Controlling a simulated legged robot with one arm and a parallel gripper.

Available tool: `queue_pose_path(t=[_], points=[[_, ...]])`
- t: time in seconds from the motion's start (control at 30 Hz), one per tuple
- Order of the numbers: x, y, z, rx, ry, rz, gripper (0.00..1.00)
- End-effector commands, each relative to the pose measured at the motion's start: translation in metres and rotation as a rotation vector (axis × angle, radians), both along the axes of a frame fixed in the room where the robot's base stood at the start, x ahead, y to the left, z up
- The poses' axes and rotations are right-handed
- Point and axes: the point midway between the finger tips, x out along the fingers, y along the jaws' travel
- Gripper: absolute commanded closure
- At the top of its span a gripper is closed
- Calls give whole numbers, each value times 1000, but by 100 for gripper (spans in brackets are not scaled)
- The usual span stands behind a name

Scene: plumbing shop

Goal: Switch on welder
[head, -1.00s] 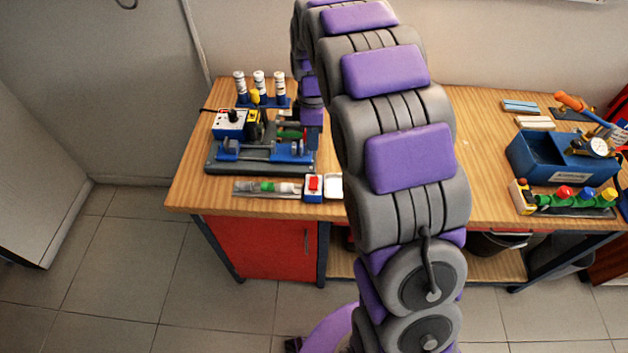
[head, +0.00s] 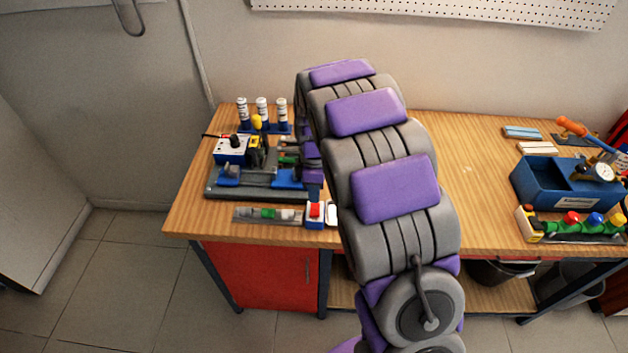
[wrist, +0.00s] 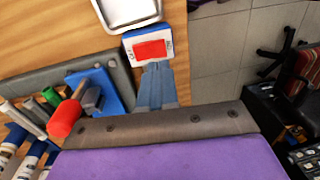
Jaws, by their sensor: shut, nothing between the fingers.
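A small blue box with a white top and a red rocker switch (head: 315,210) sits at the bench's front edge. The same red switch (wrist: 151,50) shows close up in the wrist view. My gripper (wrist: 156,72) is shut and empty, its tips close to the near edge of the switch box; I cannot tell whether they touch. Behind the box is a machine with a dark base (head: 212,187) and blue clamps, likely the welder. A blue and white box (head: 230,151) with a black knob stands on it. In the head view my arm hides part of the machine.
A silver-rimmed tray (wrist: 102,18) lies beside the switch box. A level-like strip (head: 250,214) lies left of it. Three white cylinders (head: 262,112) stand behind the machine. A blue toolbox (head: 538,190) and coloured valves (head: 570,222) are at right. The wooden bench (head: 480,190) between is clear.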

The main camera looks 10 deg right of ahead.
Motion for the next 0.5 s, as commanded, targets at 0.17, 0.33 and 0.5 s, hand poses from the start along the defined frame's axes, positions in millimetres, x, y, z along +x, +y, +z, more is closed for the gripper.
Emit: queue_pose_path(t=[0.17,0.33,0.5], points=[[-5,1,-30,-2,5,-2,100],[-6,1,-44,-1,1,-1,100],[-6,2,-47,0,-1,0,100]])
